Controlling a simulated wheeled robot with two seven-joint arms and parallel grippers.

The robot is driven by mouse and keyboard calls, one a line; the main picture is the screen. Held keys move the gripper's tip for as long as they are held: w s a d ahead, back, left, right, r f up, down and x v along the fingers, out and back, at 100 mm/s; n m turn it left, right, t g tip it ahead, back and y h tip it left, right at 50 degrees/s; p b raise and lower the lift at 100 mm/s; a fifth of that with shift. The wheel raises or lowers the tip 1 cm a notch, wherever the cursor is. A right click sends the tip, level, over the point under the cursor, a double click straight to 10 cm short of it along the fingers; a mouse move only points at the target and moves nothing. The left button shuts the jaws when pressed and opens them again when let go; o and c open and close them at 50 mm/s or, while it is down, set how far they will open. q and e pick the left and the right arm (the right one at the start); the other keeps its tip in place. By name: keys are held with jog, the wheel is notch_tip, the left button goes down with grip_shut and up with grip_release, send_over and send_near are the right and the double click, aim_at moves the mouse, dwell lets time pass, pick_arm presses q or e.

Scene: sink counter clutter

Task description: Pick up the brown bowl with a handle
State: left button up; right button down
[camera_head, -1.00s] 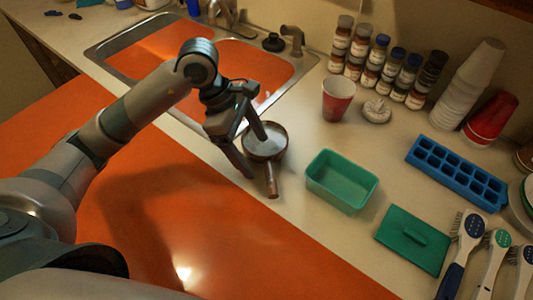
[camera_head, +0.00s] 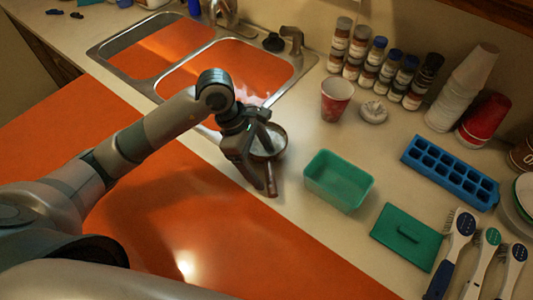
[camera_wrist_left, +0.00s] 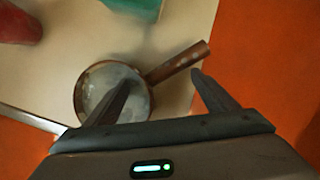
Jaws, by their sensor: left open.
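The brown bowl with a handle (camera_head: 279,141) stands on the counter beside the sink, its pale inside partly hidden by my left gripper. Its handle (camera_head: 271,182) points toward the counter's front edge. My left gripper (camera_head: 267,167) is open over the bowl, near the base of the handle. In the left wrist view the bowl (camera_wrist_left: 85,92) lies behind the left finger, and the handle (camera_wrist_left: 178,62) runs up and right between the fingertips (camera_wrist_left: 158,82). I cannot tell whether a finger touches the bowl. My right gripper is not in view.
A green container (camera_head: 338,181) stands just right of the bowl, with its green lid (camera_head: 407,237) beyond. A red cup (camera_head: 336,99), several spice jars (camera_head: 372,62), a blue ice tray (camera_head: 450,172) and several brushes (camera_head: 456,245) are farther right. The sink (camera_head: 205,55) lies behind the arm.

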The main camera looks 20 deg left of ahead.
aim_at(270, 165)
pick_arm(q)
jog(key=shift+c, duration=0.5)
grip_shut()
jog(key=shift+r, duration=0.15)
jog(key=shift+w+r+b, duration=0.1)
jog(key=shift+r+b, duration=0.45)
jog(key=shift+r, duration=0.2)
notch_tip(270, 165, up, 2)
jog(key=shift+r+b, duration=0.1)
jog(key=shift+b, duration=0.5)
jog(key=s+d+r+b, duration=0.3)
jog(key=s+d+r, duration=0.3)
jog(key=d, duration=0.3)
jog(key=shift+s+d+r, duration=0.3)
jog(key=shift+d+r, duration=0.05)
jog(key=shift+r, duration=0.2)
